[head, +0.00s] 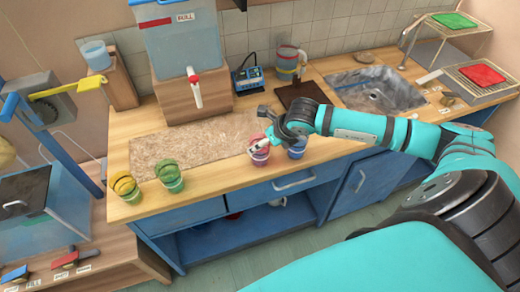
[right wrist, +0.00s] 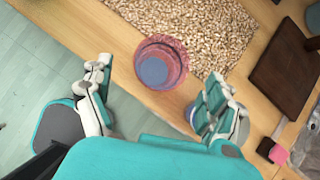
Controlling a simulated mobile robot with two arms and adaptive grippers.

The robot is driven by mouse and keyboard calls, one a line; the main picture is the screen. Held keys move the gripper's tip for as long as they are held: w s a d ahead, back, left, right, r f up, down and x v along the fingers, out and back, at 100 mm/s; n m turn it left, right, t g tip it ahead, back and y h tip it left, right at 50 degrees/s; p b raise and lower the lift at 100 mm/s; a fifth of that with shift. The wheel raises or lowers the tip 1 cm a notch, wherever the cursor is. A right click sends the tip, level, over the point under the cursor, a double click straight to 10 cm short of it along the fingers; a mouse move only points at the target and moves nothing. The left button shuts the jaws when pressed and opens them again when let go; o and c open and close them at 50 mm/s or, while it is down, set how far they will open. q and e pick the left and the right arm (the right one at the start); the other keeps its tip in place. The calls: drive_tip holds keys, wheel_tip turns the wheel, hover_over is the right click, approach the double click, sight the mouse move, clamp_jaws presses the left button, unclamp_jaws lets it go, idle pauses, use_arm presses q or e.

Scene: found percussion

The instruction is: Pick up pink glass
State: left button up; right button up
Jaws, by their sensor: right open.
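The pink glass (head: 260,158) stands upright near the front edge of the wooden counter. In the right wrist view the pink glass (right wrist: 161,50) is seen from above, with a blue area inside it. My right gripper (head: 273,136) reaches in from the right, just above and beside the glass. In the right wrist view my right gripper (right wrist: 157,76) is open and empty, one finger on each side of the glass, with gaps between. Whether the fingertips are level with the rim is hard to tell. My left gripper is not in view.
A blue glass (head: 298,151) stands close right of the pink one, partly behind my gripper. Green (head: 170,177) and yellow (head: 125,187) glasses stand left. A grainy mat (head: 190,148) lies behind. A dark board (head: 302,92) and sink (head: 375,90) are farther right.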

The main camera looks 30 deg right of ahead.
drive_tip(key=p+x, duration=0.1)
drive_tip(key=x, duration=0.2)
drive_tip(key=shift+w+f, duration=0.1)
drive_tip(key=shift+w, duration=0.2)
drive_tip(key=c, duration=1.8)
